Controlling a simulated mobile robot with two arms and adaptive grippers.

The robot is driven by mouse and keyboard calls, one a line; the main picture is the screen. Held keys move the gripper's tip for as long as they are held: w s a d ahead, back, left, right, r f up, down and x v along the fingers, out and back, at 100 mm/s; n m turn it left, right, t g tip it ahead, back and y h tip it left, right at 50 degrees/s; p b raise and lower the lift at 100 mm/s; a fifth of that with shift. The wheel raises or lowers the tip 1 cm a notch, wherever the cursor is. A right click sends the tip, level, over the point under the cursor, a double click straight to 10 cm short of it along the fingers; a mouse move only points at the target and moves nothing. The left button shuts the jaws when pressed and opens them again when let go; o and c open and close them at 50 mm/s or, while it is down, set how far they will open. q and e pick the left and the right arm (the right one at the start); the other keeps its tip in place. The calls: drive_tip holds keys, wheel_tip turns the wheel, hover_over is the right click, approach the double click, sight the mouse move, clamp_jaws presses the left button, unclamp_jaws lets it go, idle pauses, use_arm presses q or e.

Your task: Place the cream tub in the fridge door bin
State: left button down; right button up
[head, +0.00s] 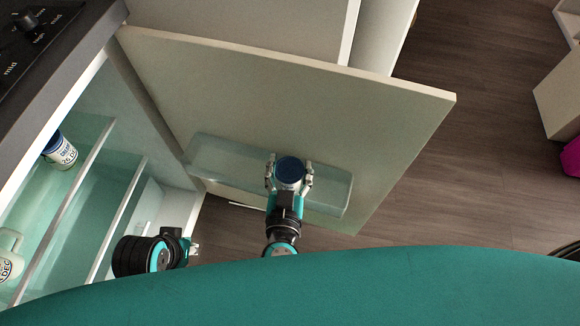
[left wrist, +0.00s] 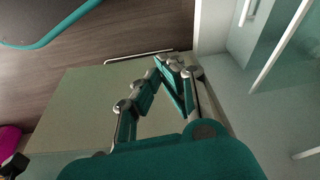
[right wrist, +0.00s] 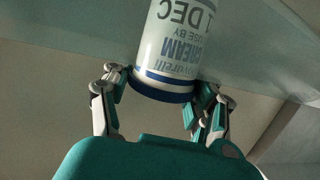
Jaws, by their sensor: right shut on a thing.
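The cream tub (head: 289,169), white with a blue lid, is between the fingers of my right gripper (head: 290,180). In the right wrist view the tub (right wrist: 172,45) shows its CREAM print upside down, with both fingers against its sides near the blue rim. The clear fridge door bin (head: 228,160) is on the inside of the open door. The tub overlaps the bin in the head view; I cannot tell its height against it. My left gripper (head: 194,247) is low beside the fridge opening; its fingertips (left wrist: 180,68) are together and empty.
The open fridge door (head: 290,95) stretches across the middle. Inside the fridge, another printed tub (head: 60,151) and a printed container (head: 9,265) stand near glass shelves (head: 82,175). A teal surface fills the bottom.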

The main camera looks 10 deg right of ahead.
use_arm(q)
drive_tip(key=shift+f, duration=0.1)
use_arm(e)
drive_tip(key=o, duration=1.6)
drive_tip(key=shift+c, duration=0.2)
use_arm(q)
drive_tip(key=x, duration=0.1)
drive_tip(key=p+x, duration=0.1)
drive_tip(key=x, duration=0.3)
drive_tip(key=shift+s+d+f, duration=0.1)
drive_tip(key=shift+s+f, duration=0.25)
use_arm(e)
drive_tip(key=v, duration=0.7)
drive_tip(key=shift+s, duration=0.3)
use_arm(q)
drive_tip(key=shift+d, duration=0.1)
